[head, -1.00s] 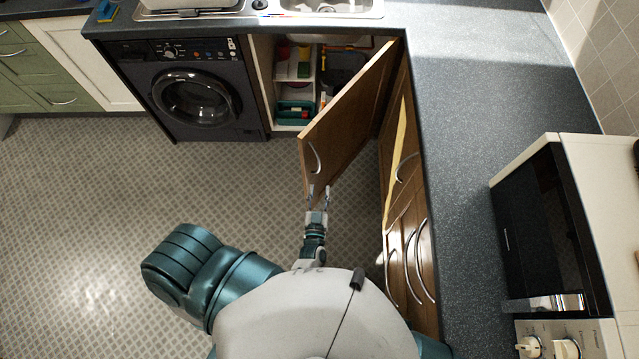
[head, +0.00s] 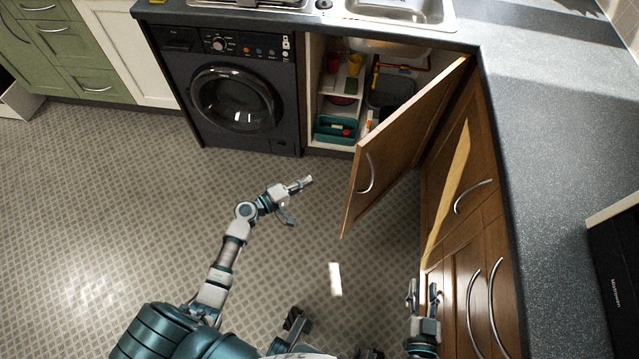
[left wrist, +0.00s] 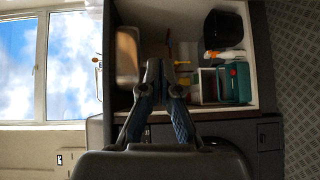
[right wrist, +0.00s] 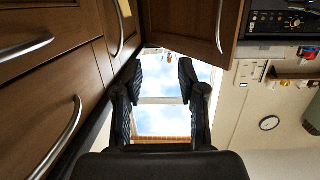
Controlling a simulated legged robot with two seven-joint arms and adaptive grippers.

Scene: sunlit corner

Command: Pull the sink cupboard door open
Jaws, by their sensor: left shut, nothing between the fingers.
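The brown wooden sink cupboard door (head: 405,140) stands wide open, swung out from the cupboard below the sink, with its curved metal handle (head: 366,174) near the free edge. My left gripper (head: 300,187) is shut and empty, in the air left of the door and in front of the cupboard opening. In the left wrist view its closed fingers (left wrist: 160,72) point at the cupboard interior. My right gripper (head: 424,290) is open and empty, low at the right beside the wooden cupboards. In the right wrist view its fingers (right wrist: 160,75) are apart, and the door (right wrist: 190,20) shows ahead.
Inside the cupboard are shelves with cups and a teal caddy (head: 335,130). A dark washing machine (head: 232,95) stands left of it. Wooden cupboards with long handles (head: 472,300) line the right under a grey worktop (head: 560,150). The tiled floor at left is clear.

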